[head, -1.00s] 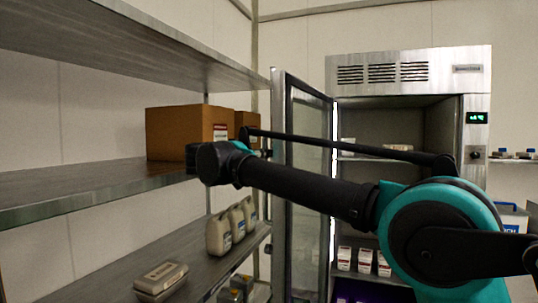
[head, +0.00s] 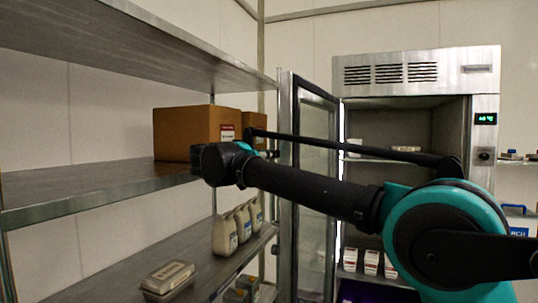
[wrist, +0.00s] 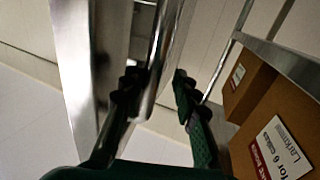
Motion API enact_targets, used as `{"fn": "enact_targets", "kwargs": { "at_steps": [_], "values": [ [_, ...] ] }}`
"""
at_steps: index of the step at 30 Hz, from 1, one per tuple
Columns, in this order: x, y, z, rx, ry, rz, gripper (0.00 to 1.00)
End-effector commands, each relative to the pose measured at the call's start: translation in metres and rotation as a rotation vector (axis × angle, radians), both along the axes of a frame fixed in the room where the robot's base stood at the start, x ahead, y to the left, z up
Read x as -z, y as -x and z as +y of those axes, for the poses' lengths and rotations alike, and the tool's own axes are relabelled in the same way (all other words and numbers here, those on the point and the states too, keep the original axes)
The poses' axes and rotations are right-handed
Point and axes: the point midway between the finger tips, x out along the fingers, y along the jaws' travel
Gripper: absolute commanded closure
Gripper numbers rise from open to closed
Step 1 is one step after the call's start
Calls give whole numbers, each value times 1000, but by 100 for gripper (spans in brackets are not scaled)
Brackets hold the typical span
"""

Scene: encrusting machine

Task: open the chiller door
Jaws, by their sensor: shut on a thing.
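The chiller (head: 419,72) stands at the right in the head view, with its glass door (head: 316,190) swung wide open toward the shelving. The inside of the chiller shows. My gripper (wrist: 155,98) is shut on the handle, one finger on each side. In the head view my arm reaches left across the door, and the fingers are mostly hidden behind the wrist.
Steel shelving on the left holds cardboard boxes (head: 190,134), which also sit close to the right finger in the wrist view (wrist: 275,135). Beige jugs (head: 226,236) and a carton (head: 168,277) are on the lower shelf. Small cartons (head: 371,262) stand inside the chiller.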

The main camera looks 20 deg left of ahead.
Motion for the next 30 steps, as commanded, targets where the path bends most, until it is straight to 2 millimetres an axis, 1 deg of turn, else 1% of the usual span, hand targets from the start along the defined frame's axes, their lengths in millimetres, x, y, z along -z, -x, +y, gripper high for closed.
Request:
{"fn": "enact_targets", "kwargs": {
  "at_steps": [8,11,14,24,27,30],
  "values": [
    [1,0,1,-1,0,1,76],
    [1,5,2,-2,0,1,76],
    [1,17,5,-3,0,1,76],
    [0,82,22,-3,0,0,76],
    [0,97,26,-2,0,0,76],
    [0,108,29,-2,0,0,76]
  ]
}}
